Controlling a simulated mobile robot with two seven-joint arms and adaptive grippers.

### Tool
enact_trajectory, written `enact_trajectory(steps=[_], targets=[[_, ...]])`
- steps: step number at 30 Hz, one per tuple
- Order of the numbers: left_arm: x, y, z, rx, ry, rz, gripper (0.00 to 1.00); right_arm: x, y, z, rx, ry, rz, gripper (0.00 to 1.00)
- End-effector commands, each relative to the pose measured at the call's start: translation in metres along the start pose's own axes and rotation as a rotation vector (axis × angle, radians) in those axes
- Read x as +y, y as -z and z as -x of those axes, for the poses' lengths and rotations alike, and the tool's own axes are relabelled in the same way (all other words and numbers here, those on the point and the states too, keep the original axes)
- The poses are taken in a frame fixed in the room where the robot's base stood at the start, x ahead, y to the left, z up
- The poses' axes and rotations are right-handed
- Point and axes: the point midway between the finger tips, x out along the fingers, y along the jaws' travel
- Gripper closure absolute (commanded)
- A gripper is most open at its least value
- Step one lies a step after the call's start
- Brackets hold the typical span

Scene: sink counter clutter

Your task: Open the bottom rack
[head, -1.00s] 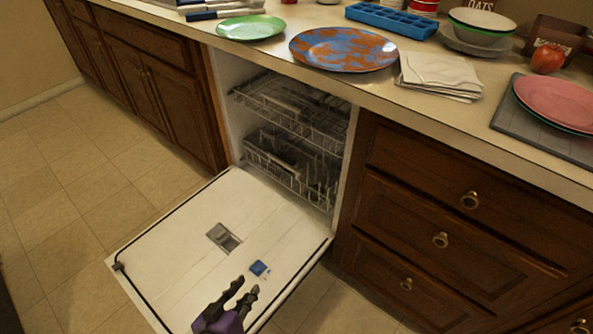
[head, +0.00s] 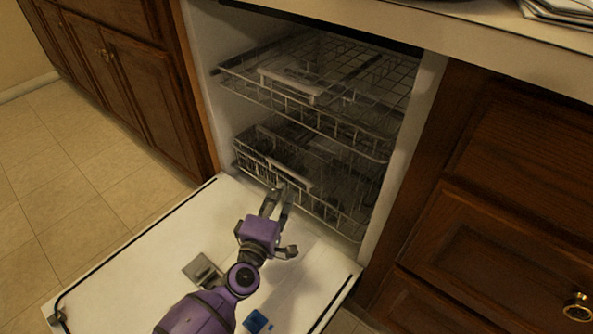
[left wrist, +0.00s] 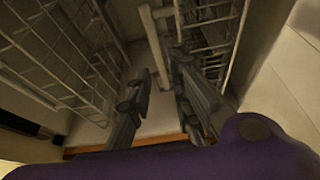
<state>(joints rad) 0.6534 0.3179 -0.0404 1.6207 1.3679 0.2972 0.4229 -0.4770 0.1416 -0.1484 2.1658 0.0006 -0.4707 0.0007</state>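The dishwasher's bottom rack (head: 336,218) is a wire basket sitting inside the tub, with a pale handle piece (head: 290,176) at its front. My left gripper (head: 278,192) is over the inner side of the lowered door, its fingertips at the front of the bottom rack near that handle. In the left wrist view its two fingers (left wrist: 160,70) are apart, with a pale bar (left wrist: 155,45) seen beyond and between their tips. I cannot tell whether they touch it. My right gripper is out of view.
The upper rack (head: 330,95) sits inside above the bottom rack. Wooden drawers (head: 490,240) stand at the right and cabinets at the left. The tile floor (head: 60,205) is clear.

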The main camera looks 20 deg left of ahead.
Motion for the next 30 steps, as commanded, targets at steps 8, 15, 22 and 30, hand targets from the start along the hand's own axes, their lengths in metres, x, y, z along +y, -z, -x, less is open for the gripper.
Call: enact_trajectory(steps=[8, 15, 22, 30], targets=[[0.0, 0.002, -0.034, 0.01, -0.006, 0.02, 0.81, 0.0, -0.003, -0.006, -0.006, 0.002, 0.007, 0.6], [0.0, 0.003, -0.067, 0.01, -0.005, 0.018, 0.81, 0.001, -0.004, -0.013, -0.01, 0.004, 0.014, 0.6], [0.001, 0.003, -0.077, 0.009, -0.003, 0.018, 0.81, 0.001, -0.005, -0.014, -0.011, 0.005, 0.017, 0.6], [0.001, 0.003, -0.077, 0.009, -0.004, 0.017, 0.93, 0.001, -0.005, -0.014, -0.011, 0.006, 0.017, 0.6]])
